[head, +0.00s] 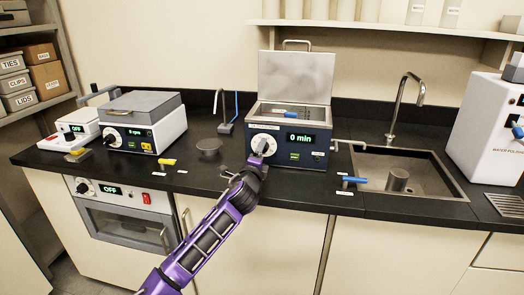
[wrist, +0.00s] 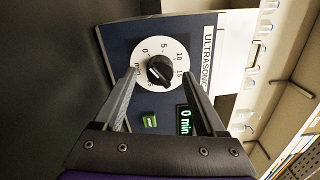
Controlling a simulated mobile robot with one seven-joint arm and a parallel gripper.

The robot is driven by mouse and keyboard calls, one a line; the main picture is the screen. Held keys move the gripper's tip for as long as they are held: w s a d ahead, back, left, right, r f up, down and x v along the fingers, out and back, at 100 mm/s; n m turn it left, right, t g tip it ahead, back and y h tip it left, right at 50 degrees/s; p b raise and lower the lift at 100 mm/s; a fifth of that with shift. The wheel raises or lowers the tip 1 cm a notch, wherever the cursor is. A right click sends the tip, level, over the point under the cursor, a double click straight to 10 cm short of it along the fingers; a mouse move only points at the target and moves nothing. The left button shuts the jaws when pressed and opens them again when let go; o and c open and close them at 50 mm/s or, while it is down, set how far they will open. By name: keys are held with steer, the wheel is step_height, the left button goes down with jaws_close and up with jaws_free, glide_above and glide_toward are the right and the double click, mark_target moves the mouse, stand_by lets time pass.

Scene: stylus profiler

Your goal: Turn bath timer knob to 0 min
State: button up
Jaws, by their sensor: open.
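The ultrasonic bath (head: 314,153) is a steel tank with a dark blue front and a raised lid, standing on the black counter. Its display (head: 300,138) reads "0 min", and the same display shows in the wrist view (wrist: 185,120). The timer knob (wrist: 160,70) is black, on a white dial marked 0, 5, 10 and 15. I cannot tell its exact pointer direction. My gripper (wrist: 160,75) is open, with one finger on either side of the dial and visible space between each finger and the knob. In the head view my gripper (head: 260,158) partly covers the dial.
A drain tap (head: 348,144) sticks out at the bath's right, with a blue-handled item (head: 352,180) below. The sink (head: 415,175) lies farther right. The counter front is mostly clear.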

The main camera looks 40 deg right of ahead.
steer(key=v, duration=0.7)
steer(key=shift+s+a, duration=0.2)
steer(key=shift+a, duration=0.05)
steer(key=shift+a, duration=0.1)
